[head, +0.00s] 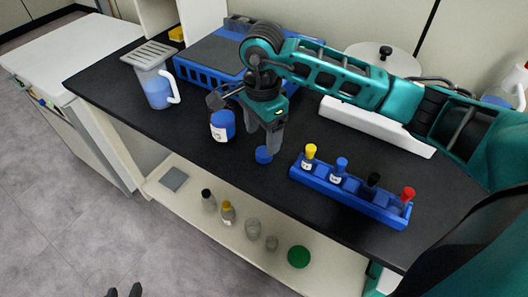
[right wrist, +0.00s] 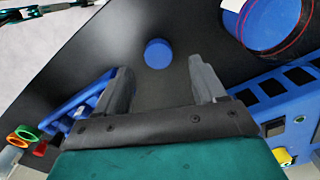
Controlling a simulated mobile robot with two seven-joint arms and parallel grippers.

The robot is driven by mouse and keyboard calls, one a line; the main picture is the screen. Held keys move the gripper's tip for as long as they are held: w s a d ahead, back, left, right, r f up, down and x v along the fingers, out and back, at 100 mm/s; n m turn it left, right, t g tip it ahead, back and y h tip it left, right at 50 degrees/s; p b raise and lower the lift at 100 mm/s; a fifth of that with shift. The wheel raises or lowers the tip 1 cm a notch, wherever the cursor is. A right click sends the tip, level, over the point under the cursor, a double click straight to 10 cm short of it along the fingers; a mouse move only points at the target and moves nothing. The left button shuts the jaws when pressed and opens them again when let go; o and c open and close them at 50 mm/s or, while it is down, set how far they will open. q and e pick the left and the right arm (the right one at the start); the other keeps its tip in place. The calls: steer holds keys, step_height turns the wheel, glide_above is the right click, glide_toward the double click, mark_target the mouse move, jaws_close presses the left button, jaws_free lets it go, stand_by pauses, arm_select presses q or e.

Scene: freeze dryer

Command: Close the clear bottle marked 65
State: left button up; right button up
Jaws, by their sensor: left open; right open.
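A bottle with blue contents and a white label (head: 222,126) stands on the black bench, left of my right gripper. The label is too small to read. Its round blue end, edged with a thin red line (right wrist: 268,22), shows at the upper right of the right wrist view. A blue cap (head: 263,155) lies on the bench, apart from the bottle; it also shows in the right wrist view (right wrist: 158,53). My right gripper (head: 274,150) is open and empty, pointing down close behind the cap. My left gripper (head: 124,292) shows only its dark tips, open and empty, at the bottom edge.
A blue rack (head: 350,196) holds small bottles with yellow, blue, black and red tops, right of the cap. A jug with blue liquid (head: 157,88) and a blue slotted unit (head: 205,85) stand behind.

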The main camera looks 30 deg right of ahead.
mark_target(265, 151)
steer(key=f, duration=0.5)
steer(key=shift+s+d+f, duration=0.1)
steer(key=shift+d, duration=0.1)
steer(key=c, duration=1.1)
